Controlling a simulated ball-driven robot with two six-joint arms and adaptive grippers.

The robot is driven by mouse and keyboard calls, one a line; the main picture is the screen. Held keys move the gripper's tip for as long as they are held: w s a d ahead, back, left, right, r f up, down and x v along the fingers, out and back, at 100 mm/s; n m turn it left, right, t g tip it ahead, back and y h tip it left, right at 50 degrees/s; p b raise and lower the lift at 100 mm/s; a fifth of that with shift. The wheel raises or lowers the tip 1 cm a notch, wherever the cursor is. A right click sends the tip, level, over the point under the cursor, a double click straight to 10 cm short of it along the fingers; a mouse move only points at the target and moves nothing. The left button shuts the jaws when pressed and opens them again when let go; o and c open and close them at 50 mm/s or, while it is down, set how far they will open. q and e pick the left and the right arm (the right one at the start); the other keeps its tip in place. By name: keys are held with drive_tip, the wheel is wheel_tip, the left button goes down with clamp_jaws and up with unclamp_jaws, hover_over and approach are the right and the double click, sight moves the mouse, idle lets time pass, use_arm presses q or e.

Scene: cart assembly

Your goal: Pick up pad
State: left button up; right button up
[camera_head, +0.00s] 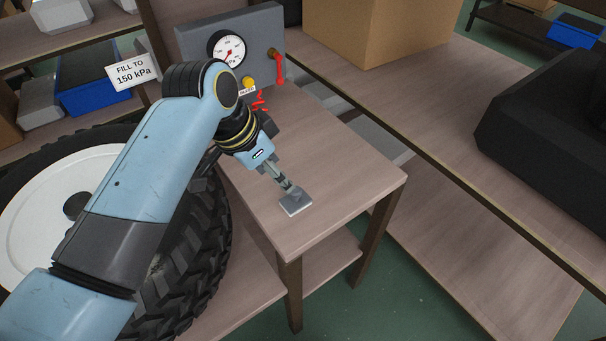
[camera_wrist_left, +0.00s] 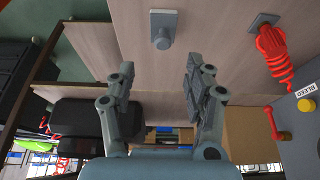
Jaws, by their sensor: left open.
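The pad (camera_head: 296,206) is a small grey square plate lying flat on the small wooden table near its front corner. In the left wrist view the pad (camera_wrist_left: 163,20) shows an upright grey grip on it, beyond the fingertips and roughly centred between them. My left gripper (camera_head: 287,185) points down at the pad from the upper left and overlaps it in the head view. In the left wrist view my left gripper (camera_wrist_left: 159,76) has its fingers apart with nothing between them. My right gripper is not in view.
A grey gauge box (camera_head: 188,48) with a yellow knob stands at the table's back. A red coiled hose (camera_wrist_left: 274,58) is beside it. A large tyre (camera_head: 212,235) lies left of the table (camera_head: 345,180). A cardboard box (camera_head: 375,30) stands behind. The tabletop right of the pad is clear.

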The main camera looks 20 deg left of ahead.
sight(295, 190)
use_arm(q)
drive_tip(key=x, duration=0.5)
drive_tip(key=shift+w+f, duration=0.1)
drive_tip(key=shift+w, duration=0.2)
drive_tip(key=shift+w+d+f, duration=0.15)
drive_tip(key=shift+f, duration=0.2)
drive_tip(key=x, duration=0.3)
drive_tip(key=shift+w+f+b, duration=0.2)
drive_tip(key=shift+f+b, duration=0.1)
drive_tip(key=shift+b, duration=0.05)
drive_tip(key=shift+w+f, duration=0.15)
drive_tip(key=shift+f, duration=0.2)
drive_tip(key=shift+d+f, duration=0.1)
drive_tip(key=c, duration=0.4)
clamp_jaws()
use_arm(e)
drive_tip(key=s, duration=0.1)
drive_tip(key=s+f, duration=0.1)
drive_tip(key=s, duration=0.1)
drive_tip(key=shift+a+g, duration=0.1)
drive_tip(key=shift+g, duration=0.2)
